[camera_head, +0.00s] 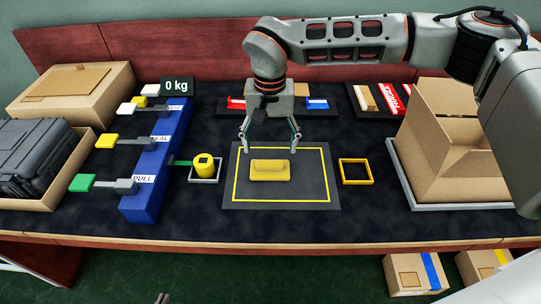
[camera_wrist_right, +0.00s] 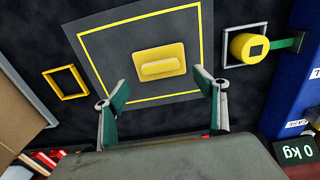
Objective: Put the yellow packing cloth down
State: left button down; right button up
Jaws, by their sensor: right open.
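The yellow packing cloth (camera_head: 270,176) lies as a folded pad with a raised ridge on a dark mat (camera_head: 312,196) with a yellow outline, inside that outline. It also shows in the right wrist view (camera_wrist_right: 160,70). My right gripper (camera_head: 270,142) is open and empty, above the mat and just behind the cloth, apart from it. In the right wrist view its green-padded fingers (camera_wrist_right: 160,84) are spread wide with nothing between them. Only the tips of my left gripper (camera_head: 162,298) show at the bottom edge of the head view.
A yellow square frame (camera_head: 356,172) lies right of the mat. A yellow cylinder (camera_head: 203,165) stands in a grey holder to the left, beside the blue block (camera_head: 150,185) with levers. An open cardboard box (camera_head: 455,150) stands on the right. A black case (camera_head: 35,160) is at far left.

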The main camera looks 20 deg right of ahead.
aim_at(270, 163)
notch_tip(270, 163, up, 5)
jog(key=shift+r, duration=0.15)
dwell(0.4)
jog(key=shift+p, duration=0.3)
